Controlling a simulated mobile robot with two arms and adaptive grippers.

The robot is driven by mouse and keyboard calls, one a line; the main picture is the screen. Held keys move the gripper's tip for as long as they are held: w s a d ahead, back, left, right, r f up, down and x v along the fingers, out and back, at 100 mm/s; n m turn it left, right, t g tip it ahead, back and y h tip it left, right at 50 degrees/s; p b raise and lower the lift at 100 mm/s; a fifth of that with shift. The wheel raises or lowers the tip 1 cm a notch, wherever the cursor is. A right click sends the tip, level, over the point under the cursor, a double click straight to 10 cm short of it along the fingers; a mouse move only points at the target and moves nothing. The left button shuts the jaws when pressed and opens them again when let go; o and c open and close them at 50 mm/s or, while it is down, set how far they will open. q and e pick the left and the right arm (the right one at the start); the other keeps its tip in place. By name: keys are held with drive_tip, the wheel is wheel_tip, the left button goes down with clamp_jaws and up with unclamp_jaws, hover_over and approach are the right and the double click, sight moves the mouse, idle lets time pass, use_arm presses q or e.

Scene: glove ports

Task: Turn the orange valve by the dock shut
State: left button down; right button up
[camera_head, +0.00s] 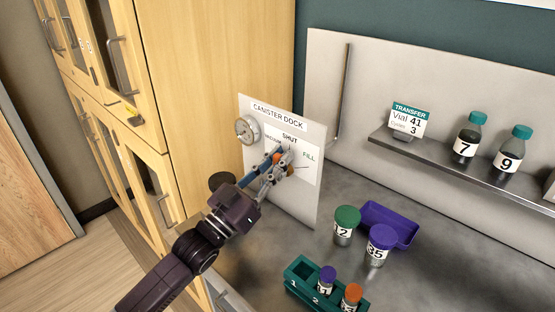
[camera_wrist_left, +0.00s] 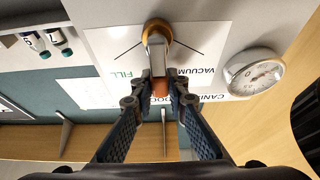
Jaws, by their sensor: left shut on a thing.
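The canister dock panel (camera_head: 306,208) is an upright white board with a label showing VACUUM, SHUT and FILL. The orange valve (camera_wrist_left: 152,27) has a round orange hub and a grey lever with an orange end. My left gripper (camera_wrist_left: 158,94) is shut on the lever's orange end. In the wrist view the lever lies between the VACUUM and FILL words, and the gripper covers the space between them. In the head view my left gripper (camera_head: 278,165) hides much of the valve, below the SHUT word. My right gripper is not in view.
A round gauge (camera_head: 247,130) is on the panel's left. On the counter are a green-capped jar (camera_head: 345,226), a purple-capped jar (camera_head: 380,245), a purple tray (camera_head: 402,222) and a teal rack (camera_head: 297,271) with vials. A shelf (camera_head: 460,163) holds bottles and a card. Wooden cabinets (camera_head: 205,90) stand left.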

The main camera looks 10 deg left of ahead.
use_arm(q)
drive_tip(key=shift+f, duration=0.15)
drive_tip(key=c, duration=1.9)
unclamp_jaws()
drive_tip(key=shift+s, duration=0.1)
drive_tip(key=v, duration=1.2)
